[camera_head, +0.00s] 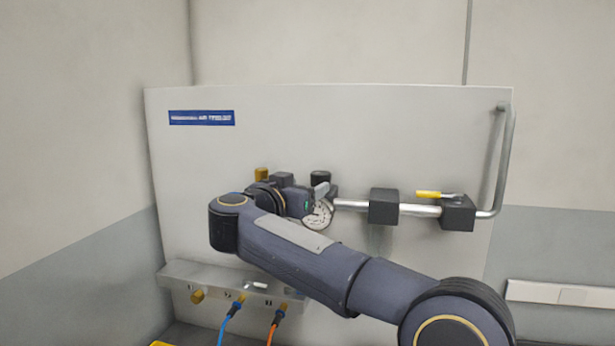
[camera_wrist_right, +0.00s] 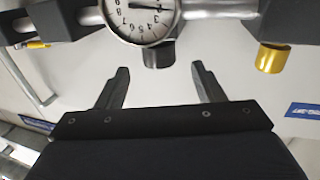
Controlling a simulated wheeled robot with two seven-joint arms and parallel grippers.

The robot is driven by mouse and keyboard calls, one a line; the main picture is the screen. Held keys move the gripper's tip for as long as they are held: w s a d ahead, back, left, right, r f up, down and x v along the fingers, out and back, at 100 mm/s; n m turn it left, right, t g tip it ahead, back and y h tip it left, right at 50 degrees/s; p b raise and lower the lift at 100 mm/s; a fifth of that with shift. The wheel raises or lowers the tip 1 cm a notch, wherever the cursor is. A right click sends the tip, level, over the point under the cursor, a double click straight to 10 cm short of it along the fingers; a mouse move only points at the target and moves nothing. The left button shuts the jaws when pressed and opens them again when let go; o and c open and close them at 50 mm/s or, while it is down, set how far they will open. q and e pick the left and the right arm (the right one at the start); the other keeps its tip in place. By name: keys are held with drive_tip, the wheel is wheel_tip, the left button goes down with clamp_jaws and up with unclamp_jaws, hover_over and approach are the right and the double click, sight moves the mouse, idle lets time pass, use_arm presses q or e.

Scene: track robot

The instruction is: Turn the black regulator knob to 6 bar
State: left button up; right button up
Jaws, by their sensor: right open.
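The black regulator knob (camera_head: 320,177) stands on top of the regulator on the panel's pipe line. In the right wrist view the knob (camera_wrist_right: 158,55) shows as a short dark cylinder, lying just beyond the fingertips and between their lines. My right gripper (camera_head: 318,190) is in front of the regulator. Its two fingers (camera_wrist_right: 160,70) are apart with nothing between them. The round white gauge (camera_head: 319,214) is partly behind my gripper. In the wrist view the gauge (camera_wrist_right: 142,14) appears upside down and cut by the top edge; I cannot read its value surely. My left gripper is not in view.
A silver pipe (camera_head: 420,210) runs right through a black block (camera_head: 384,206) to a valve with a yellow lever (camera_head: 429,194). A brass cap (camera_wrist_right: 273,58) is beside the knob. Below, a metal manifold (camera_head: 176,276) carries blue and orange hoses.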

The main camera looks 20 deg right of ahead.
sight(312, 180)
drive_tip(key=p+x, duration=0.2)
drive_tip(key=x, duration=0.5)
drive_tip(key=shift+w+d, duration=0.1)
drive_tip(key=shift+d, duration=0.1)
drive_tip(key=shift+c, duration=0.3)
drive_tip(key=c, duration=0.9)
drive_tip(key=shift+m+g+h, duration=0.4)
drive_tip(key=shift+g, duration=0.1)
drive_tip(key=shift+a+m+g+h, duration=0.1)
drive_tip(key=shift+m+g+h, duration=0.7)
drive_tip(key=shift+g, duration=0.4)
drive_tip(key=shift+m+g+h, duration=0.5)
drive_tip(key=shift+m+g, duration=0.8)
drive_tip(key=shift+g, duration=0.5)
drive_tip(key=shift+m+g, duration=0.7)
drive_tip(key=shift+g, duration=0.4)
